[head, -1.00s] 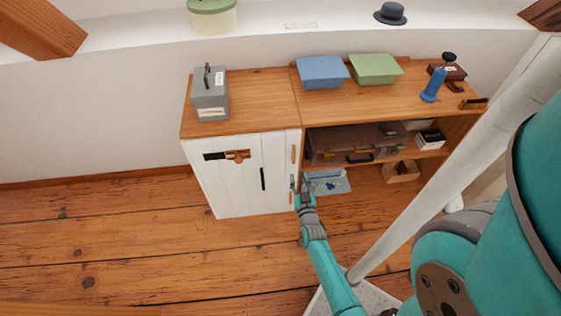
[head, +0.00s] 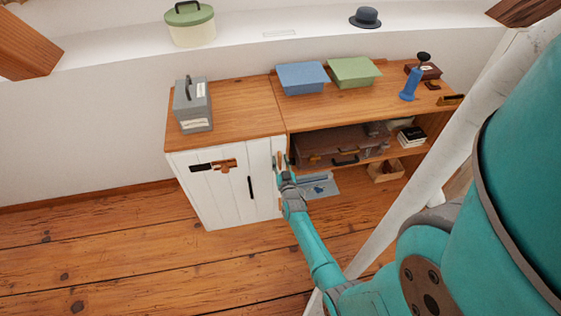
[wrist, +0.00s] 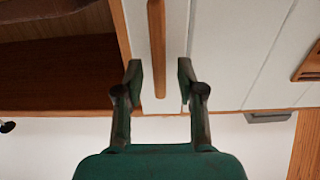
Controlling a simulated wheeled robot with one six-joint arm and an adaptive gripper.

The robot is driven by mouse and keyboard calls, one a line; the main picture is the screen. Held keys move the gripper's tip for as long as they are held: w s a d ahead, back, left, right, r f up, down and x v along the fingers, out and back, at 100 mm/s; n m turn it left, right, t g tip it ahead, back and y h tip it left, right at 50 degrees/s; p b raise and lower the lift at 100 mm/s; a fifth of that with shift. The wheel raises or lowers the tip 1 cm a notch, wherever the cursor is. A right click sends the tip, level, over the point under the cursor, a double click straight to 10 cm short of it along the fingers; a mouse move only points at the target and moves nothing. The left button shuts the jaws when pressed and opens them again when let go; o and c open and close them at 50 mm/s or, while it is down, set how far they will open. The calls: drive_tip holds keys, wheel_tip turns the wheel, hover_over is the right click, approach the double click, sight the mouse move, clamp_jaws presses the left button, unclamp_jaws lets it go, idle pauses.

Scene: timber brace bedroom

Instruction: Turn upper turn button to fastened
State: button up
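The upper turn button (head: 279,158) is a narrow wooden bar on the white strip at the right edge of the white cabinet. It stands upright, along the door's edge. In the wrist view the turn button (wrist: 157,50) runs lengthwise, with its end between my fingertips. My gripper (wrist: 159,75) is open, one finger on each side of the bar, with a visible gap to both. In the head view my gripper (head: 283,168) is at the button, partly covering it. A lower wooden button (head: 281,204) shows beneath. The white door (head: 222,195) looks closed.
A dark slot and wooden latch (head: 222,165) and a black handle (head: 250,187) are on the door. Open shelves (head: 380,160) with a brown case (head: 325,146) adjoin on the right. A grey box (head: 193,105) stands on top. A white post (head: 410,160) rises at right.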

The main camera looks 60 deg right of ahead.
drive_tip(key=shift+w+d, duration=0.1)
drive_tip(key=shift+d, duration=0.05)
clamp_jaws()
